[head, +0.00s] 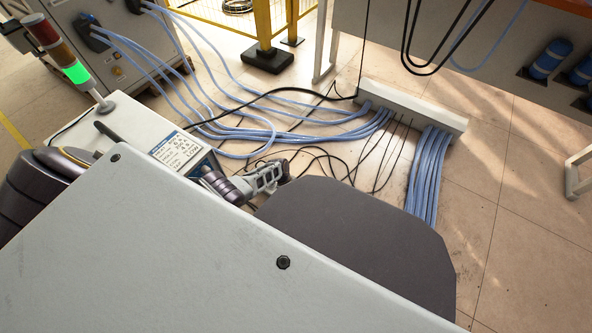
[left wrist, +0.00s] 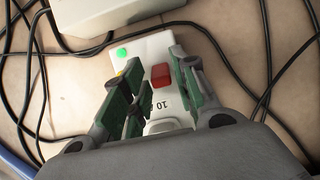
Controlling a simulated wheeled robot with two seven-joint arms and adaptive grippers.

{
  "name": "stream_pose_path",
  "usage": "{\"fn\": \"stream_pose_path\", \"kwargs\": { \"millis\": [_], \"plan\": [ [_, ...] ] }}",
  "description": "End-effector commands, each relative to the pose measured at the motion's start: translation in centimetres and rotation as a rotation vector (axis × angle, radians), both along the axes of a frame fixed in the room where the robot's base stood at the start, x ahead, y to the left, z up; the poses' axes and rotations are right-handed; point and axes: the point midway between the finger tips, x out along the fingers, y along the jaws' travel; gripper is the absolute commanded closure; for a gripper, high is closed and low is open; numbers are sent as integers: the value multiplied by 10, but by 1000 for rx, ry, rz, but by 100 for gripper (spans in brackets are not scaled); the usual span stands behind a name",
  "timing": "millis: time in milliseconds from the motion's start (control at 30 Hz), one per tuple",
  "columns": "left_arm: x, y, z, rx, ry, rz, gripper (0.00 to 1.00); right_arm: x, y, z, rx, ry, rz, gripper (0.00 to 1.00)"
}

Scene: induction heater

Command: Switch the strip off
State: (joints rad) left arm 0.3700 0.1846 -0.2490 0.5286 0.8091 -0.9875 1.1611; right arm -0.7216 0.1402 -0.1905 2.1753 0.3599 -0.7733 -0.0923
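The white strip (left wrist: 148,50) lies on the floor in the left wrist view. It has a red rocker switch (left wrist: 161,77), a round green light (left wrist: 122,53) towards its far end, and a printed "10" nearer to me. My left gripper (left wrist: 163,85) is over the strip, its green-padded fingers apart on either side of the switch, with nothing between them clearly gripped. Whether the fingers touch the strip I cannot tell. In the head view my left gripper (head: 268,178) is low near the floor, and I cannot make out the strip there. My right gripper is not in view.
Black cables (left wrist: 272,60) run on both sides of the strip. Blue hoses (head: 240,130) cross the floor to a grey channel (head: 415,107). A white unit with a label (head: 175,153) and a stack light (head: 75,72), lit green, stand at left. Open floor lies at right.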

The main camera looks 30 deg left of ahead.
Motion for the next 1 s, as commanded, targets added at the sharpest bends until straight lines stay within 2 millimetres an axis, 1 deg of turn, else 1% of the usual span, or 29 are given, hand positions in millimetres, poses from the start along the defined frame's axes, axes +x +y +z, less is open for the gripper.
{"fn": "stream_pose_path", "kwargs": {
  "millis": [300,500,533,1000],
  "plan": [
    [0,0,0,0,0,0,71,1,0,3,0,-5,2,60],
    [0,0,0,0,0,0,97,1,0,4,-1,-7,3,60],
    [0,0,0,0,0,0,100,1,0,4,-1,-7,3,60],
    [0,-3,1,34,-3,-1,100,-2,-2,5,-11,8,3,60]
  ]
}}
